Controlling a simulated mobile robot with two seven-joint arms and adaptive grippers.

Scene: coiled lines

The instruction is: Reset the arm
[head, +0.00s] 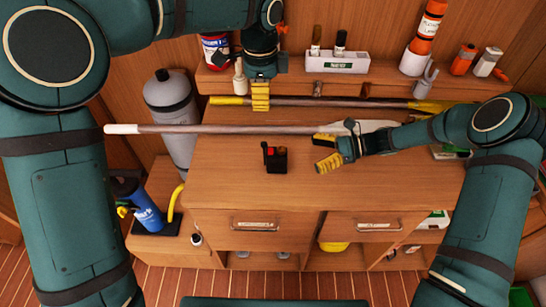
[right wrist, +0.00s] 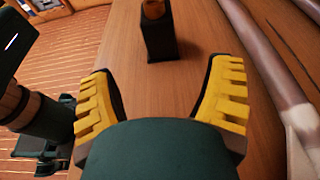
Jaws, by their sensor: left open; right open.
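My left gripper (head: 260,92) hangs with its yellow fingers pointing down, near the shelf at the back of the bench. It is open, with no object visible in it. My right gripper (head: 328,150) is over the bench top, to the right of a small black block with a red part (head: 275,156). In the right wrist view the yellow fingers (right wrist: 162,95) are spread apart with bare wood between them. The black block (right wrist: 157,32) stands beyond the fingertips there, apart from them.
A long pole with a white end (head: 230,129) crosses the bench just behind the black block. Another pole with yellow ends (head: 310,102) lies behind it. A grey cylinder (head: 172,110) stands left of the bench. Bottles and an orange flare-like tube (head: 425,30) stand on the back shelf.

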